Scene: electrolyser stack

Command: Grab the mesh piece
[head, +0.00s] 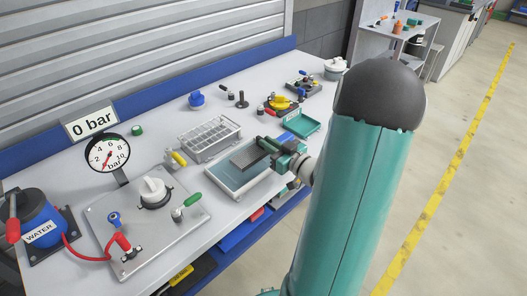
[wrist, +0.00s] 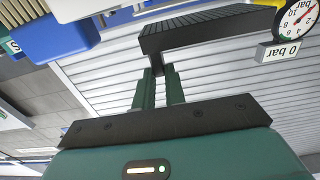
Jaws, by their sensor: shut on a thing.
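The mesh piece (head: 246,159) is a dark grey, finely ribbed flat piece, held above the pale blue tray (head: 222,182) in the head view. In the wrist view the mesh piece (wrist: 212,32) is a dark slab with a ribbed face, out beyond the fingers. My gripper (head: 268,146) reaches in from the right and is shut on the mesh piece near its right end. In the wrist view my gripper (wrist: 159,72) has its two green fingers close together on the piece's edge. The exact contact is partly hidden by the fingertips.
A wire rack (head: 209,138) stands just behind the tray. A green tray (head: 302,123) lies to the right. A steel plate (head: 150,232) with a white knob and valves, a gauge (head: 107,153) and a blue water pump (head: 38,222) fill the left of the bench.

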